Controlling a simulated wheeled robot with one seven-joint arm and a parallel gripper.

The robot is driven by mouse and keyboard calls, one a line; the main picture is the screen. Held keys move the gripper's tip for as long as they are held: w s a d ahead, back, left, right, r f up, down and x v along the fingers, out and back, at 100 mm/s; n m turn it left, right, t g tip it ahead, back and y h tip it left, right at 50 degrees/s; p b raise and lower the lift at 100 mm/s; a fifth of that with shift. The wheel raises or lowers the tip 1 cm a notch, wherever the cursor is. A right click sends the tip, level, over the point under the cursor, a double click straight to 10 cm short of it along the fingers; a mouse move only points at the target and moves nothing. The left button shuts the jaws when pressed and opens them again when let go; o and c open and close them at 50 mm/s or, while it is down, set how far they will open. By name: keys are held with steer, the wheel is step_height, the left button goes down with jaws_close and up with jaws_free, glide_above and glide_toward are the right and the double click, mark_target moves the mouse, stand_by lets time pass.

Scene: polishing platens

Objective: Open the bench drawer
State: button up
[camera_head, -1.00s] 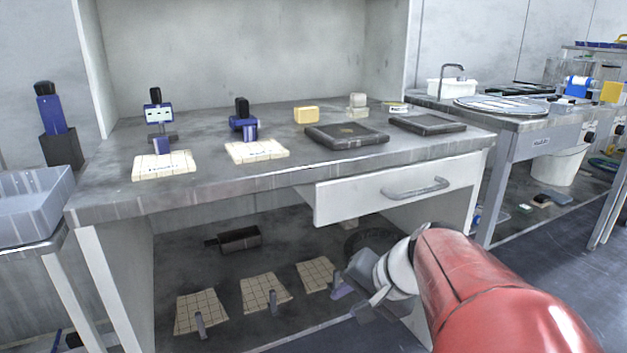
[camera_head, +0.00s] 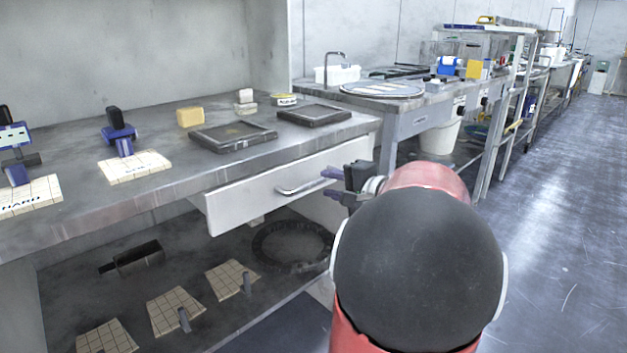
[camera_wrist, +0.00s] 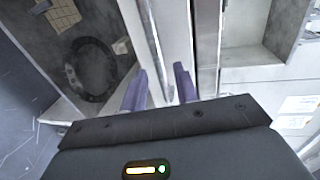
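The bench drawer has a white front (camera_head: 240,205) under the grey worktop, at the middle of the head view. Its grey bar handle (camera_head: 298,188) shows left of my gripper. I cannot tell whether the drawer is fully shut. My gripper (camera_head: 327,184) is in front of the right part of the drawer, its fingers pointing towards the handle. In the wrist view my gripper (camera_wrist: 160,82) has its two purple fingers apart with nothing held between them. The pale drawer front (camera_wrist: 160,35) lies beyond and between them.
The worktop (camera_head: 150,195) holds tiles, dark plates (camera_head: 235,135) and a yellow block (camera_head: 190,117). A lower shelf below the drawer holds a dark ring (camera_head: 292,246) and tiles (camera_head: 232,279). A sink bench (camera_head: 410,122) stands behind right. The floor at right is open.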

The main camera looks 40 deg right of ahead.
mark_target(321, 182)
steer(key=shift+x, duration=2.25)
steer(key=shift+c, duration=0.4)
jaws_close()
